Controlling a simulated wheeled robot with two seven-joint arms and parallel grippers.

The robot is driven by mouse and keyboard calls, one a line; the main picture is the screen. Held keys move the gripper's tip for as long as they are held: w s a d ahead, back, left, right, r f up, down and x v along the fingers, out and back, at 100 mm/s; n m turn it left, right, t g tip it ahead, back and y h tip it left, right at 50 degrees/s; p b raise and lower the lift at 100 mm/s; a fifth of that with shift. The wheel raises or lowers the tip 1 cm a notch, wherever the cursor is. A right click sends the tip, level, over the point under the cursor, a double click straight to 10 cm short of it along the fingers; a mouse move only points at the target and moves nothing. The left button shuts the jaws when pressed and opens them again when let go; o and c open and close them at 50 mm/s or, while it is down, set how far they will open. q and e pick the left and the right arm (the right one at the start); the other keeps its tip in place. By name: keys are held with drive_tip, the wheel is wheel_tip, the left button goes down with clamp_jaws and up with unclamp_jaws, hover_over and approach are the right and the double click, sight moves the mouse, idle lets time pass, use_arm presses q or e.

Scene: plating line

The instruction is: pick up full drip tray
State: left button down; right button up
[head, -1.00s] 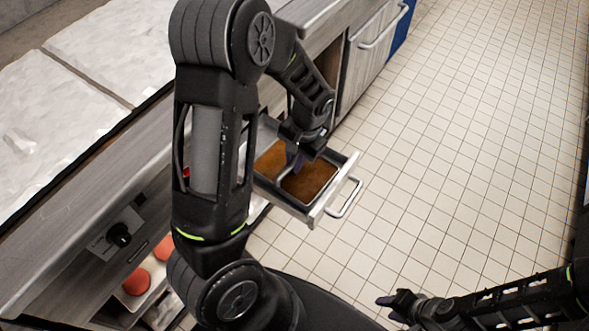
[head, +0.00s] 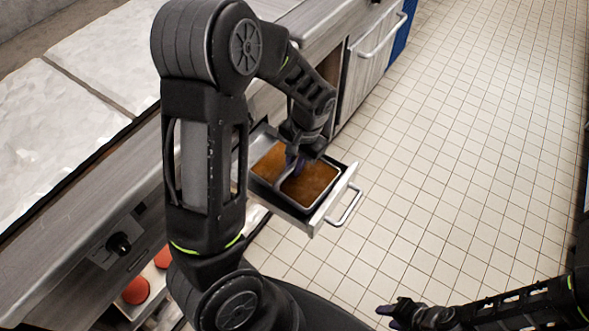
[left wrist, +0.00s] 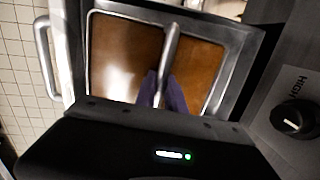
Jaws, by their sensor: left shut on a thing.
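The drip tray (head: 337,181) is a metal pan filled with brown liquid, inside the pulled-out drawer (head: 334,199). A metal bar handle crosses the tray's middle. In the left wrist view the tray (left wrist: 87,52) and its bar handle (left wrist: 172,46) show from above. My left gripper (head: 294,166) reaches down over the tray and is shut on the bar; its purple fingers also show in the left wrist view (left wrist: 163,92). The tray looks level, and I cannot tell how far it is raised. My right gripper (head: 387,316) appears open and empty over the floor.
The griddle counter (head: 85,170) runs along the left, with a control knob (head: 119,243) on its front. Red round items (head: 136,291) lie on a shelf below. A cabinet with a handle (head: 372,50) stands beyond the drawer. The tiled floor (head: 470,150) at right is clear.

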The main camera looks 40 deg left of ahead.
sight(295, 163)
use_arm(q)
wheel_tip(295, 163, up, 7)
drive_tip(key=shift+r, duration=0.1)
idle(0.7)
